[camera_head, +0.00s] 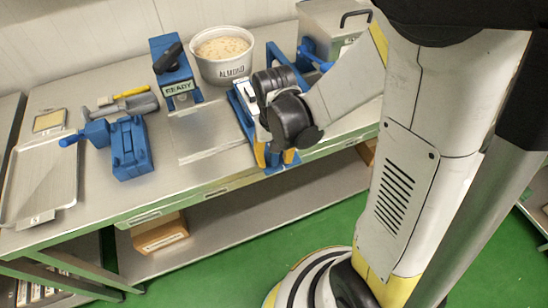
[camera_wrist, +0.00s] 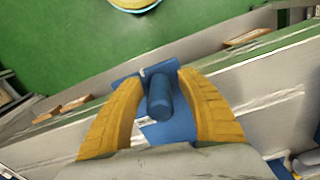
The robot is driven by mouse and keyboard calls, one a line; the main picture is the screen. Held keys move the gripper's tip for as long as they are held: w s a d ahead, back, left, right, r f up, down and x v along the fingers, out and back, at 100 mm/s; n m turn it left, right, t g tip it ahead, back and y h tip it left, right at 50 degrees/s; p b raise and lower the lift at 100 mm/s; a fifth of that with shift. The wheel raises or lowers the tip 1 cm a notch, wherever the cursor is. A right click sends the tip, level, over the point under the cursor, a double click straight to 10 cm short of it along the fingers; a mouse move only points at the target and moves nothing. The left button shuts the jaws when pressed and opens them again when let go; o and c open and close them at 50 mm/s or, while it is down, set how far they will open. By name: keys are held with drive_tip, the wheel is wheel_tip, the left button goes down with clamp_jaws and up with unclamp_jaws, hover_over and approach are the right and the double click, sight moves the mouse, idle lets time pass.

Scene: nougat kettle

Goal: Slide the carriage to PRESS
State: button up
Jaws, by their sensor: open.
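A blue part with a short round handle (camera_wrist: 159,97) shows in the wrist view, and I take it for the carriage. My gripper (camera_wrist: 163,80) is open, with one curved yellow finger on each side of this handle. I cannot tell whether either finger touches it. In the head view my gripper (camera_head: 276,157) is at the bench's front edge, in front of a blue fixture (camera_head: 243,112). My wrist hides most of that fixture and the handle. A READY sign (camera_head: 179,88) is on a blue post to the left. No PRESS label is legible.
An ALMOND tub (camera_head: 223,56) stands behind the fixture, with a metal box (camera_head: 333,27) at the back right. A blue clamp block (camera_head: 131,147), hand tools (camera_head: 125,103) and a metal tray (camera_head: 39,182) lie left. A bare plate (camera_head: 206,131) lies left of the fixture.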

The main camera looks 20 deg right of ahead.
clamp_jaws()
drive_tip(key=a+b, duration=0.1)
drive_tip(key=a, duration=1.9)
drive_tip(key=shift+a, duration=0.15)
unclamp_jaws()
drive_tip(key=shift+a, duration=0.2)
drive_tip(key=shift+d, duration=0.1)
drive_tip(key=shift+r, duration=0.15)
wheel_tip(320, 180, up, 12)
